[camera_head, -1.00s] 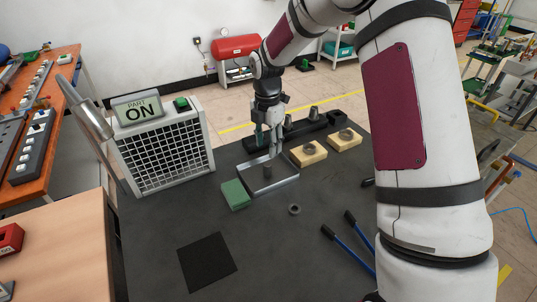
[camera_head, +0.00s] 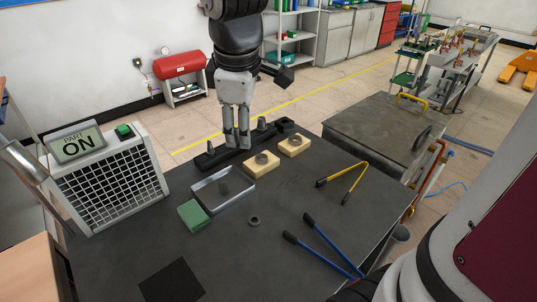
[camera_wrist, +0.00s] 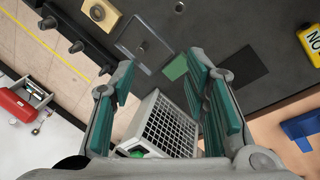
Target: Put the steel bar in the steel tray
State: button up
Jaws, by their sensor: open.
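My gripper (camera_head: 237,145) is empty and apart from the bar, hanging over the black rack side of the table, behind the tray in the head view. In the wrist view my gripper (camera_wrist: 163,78) shows its two green-padded fingers spread wide with nothing between them.
A green block (camera_head: 194,215) sits against the tray's near side. A black rack with pegs (camera_head: 207,160) and two yellow blocks with rings (camera_head: 261,164) lie behind. A loose ring (camera_head: 254,221), blue-handled tongs (camera_head: 322,245) and yellow tongs (camera_head: 345,184) lie right. A grille heater (camera_head: 110,182) stands left.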

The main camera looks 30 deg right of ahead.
jog(key=s+r+m+t+y, duration=0.1)
jog(key=s+m+t, duration=0.1)
jog(key=s+m, duration=0.8)
jog(key=s, duration=0.5)
jog(key=shift+s+a+m, duration=0.15)
jog(key=shift+s+m, duration=0.15)
jog(key=shift+s, duration=0.05)
jog(key=shift+r, duration=0.1)
jog(key=shift+c, duration=0.4)
